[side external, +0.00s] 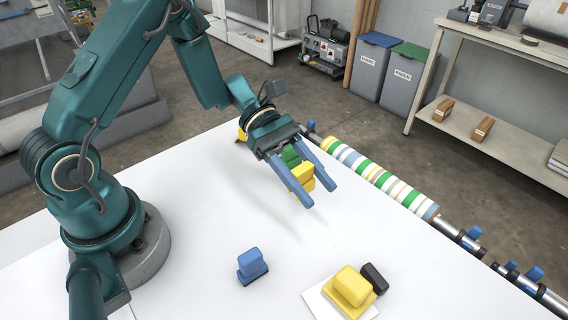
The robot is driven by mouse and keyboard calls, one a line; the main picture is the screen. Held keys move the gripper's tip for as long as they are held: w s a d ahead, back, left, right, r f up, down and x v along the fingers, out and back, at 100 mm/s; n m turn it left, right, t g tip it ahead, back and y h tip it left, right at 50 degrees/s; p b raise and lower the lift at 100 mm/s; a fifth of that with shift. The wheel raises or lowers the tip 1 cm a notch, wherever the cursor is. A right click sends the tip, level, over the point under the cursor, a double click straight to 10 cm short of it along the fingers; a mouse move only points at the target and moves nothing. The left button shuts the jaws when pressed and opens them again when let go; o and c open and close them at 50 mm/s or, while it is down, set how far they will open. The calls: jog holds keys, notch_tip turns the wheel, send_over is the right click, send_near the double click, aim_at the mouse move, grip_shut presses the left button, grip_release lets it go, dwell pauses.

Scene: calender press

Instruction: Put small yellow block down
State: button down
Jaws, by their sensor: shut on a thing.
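My gripper (318,192) has two blue fingers and is above the white table (190,265), pointing down to the right. It is shut on a small yellow block (303,176) between the fingers. A green block (290,156) shows just behind the yellow one, nearer the wrist; I cannot tell whether it is also held or lies beyond. A larger yellow block (351,287) sits on a white square sheet (317,294) near the front edge, with a black block (374,278) right beside it. A blue block (252,264) stands alone to the left.
A striped roller (380,177) with a metal shaft and blue fittings runs along the table's right edge. A yellow piece (240,134) shows partly behind my wrist. The table between the blue block and my gripper is clear. Bins and a shelf stand beyond.

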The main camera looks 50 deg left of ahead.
aim_at(312, 218)
jog(key=shift+d+f, duration=0.45)
jog(key=shift+f, duration=1.85)
jog(key=shift+c, duration=1.7)
grip_release()
jog(key=shift+f, duration=0.1)
